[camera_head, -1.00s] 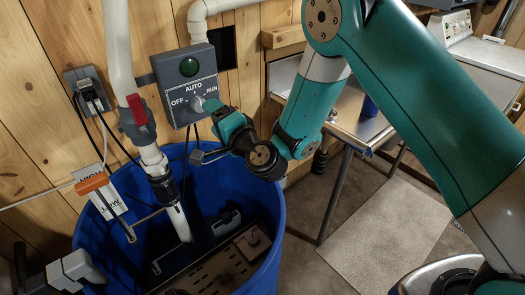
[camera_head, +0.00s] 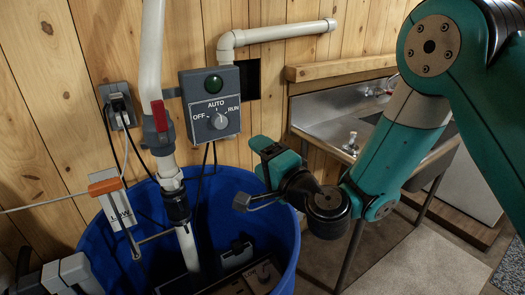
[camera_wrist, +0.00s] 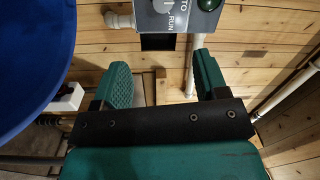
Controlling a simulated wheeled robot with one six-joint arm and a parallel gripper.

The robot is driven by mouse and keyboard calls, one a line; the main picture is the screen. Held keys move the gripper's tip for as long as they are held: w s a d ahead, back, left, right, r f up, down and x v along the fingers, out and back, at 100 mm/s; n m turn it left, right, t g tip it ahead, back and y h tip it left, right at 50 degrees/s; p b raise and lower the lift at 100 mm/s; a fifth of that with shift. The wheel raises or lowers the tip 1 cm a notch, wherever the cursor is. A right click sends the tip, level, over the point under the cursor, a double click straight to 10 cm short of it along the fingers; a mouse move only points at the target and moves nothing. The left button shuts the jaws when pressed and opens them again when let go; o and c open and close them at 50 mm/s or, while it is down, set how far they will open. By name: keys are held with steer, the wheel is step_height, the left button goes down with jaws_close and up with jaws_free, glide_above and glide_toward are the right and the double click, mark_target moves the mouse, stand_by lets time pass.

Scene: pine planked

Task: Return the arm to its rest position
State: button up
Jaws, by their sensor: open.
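My gripper (camera_head: 261,158) is open and empty, below and to the right of the grey switch box (camera_head: 190,93) in the head view. In the wrist view its two teal fingers (camera_wrist: 161,66) stand wide apart with nothing between them. My arm reaches in from the right, bent at the elbow. The switch box has a green lamp (camera_head: 213,84) and a rotary knob (camera_head: 218,121) with OFF, AUTO and RUN marks. The knob is clear of the fingers; its exact setting is hard to tell. The box also shows at the top of the wrist view (camera_wrist: 178,23).
A blue barrel (camera_head: 268,205) stands below the box, with a white pipe (camera_head: 152,50) and red-handled valve (camera_head: 159,115) on its left. An orange-topped float switch (camera_head: 106,187) is at its rim. A steel sink (camera_head: 345,112) lies behind my arm. Floor mat (camera_head: 420,265) is clear.

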steer(key=s+r+n+g+y, duration=0.1)
steer(key=s+r+n+g, duration=0.3)
steer(key=s+n+g, duration=0.55)
steer(key=s+d+n+g+h, duration=0.5)
steer(key=s+d+n+h, duration=0.1)
steer(key=s+d, duration=0.9)
steer(key=shift+s+d+f+h, duration=0.15)
steer(key=shift+s+f+h, duration=0.1)
steer(key=shift+s+h, duration=0.35)
